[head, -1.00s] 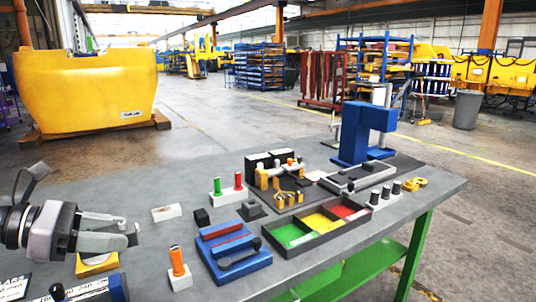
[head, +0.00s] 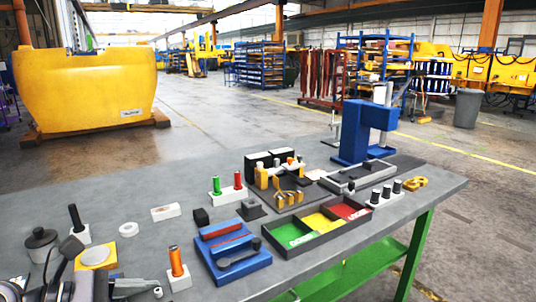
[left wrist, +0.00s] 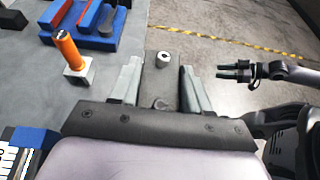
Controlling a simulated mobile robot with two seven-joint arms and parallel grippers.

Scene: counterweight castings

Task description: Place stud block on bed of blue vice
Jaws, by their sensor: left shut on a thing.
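The blue vice (head: 235,258) lies on the grey bench, front middle in the head view. Part of it shows at the top left of the left wrist view (left wrist: 85,18). My left gripper (head: 138,288) is low at the bottom left of the head view, left of the vice and apart from it. In the left wrist view its fingers (left wrist: 158,75) are shut on a grey block with a short pale stud, the stud block (left wrist: 160,88). In the head view only a small part of it shows. My right gripper (left wrist: 234,70) shows two dark, parted fingers, empty, beyond the bench edge.
An orange pin in a white block (head: 178,272) stands between my left gripper and the vice. A tray with green, yellow and red compartments (head: 292,252) lies right of the vice. A black peg (head: 76,217), lidded pot (head: 40,240) and yellow plate (head: 95,256) are at left.

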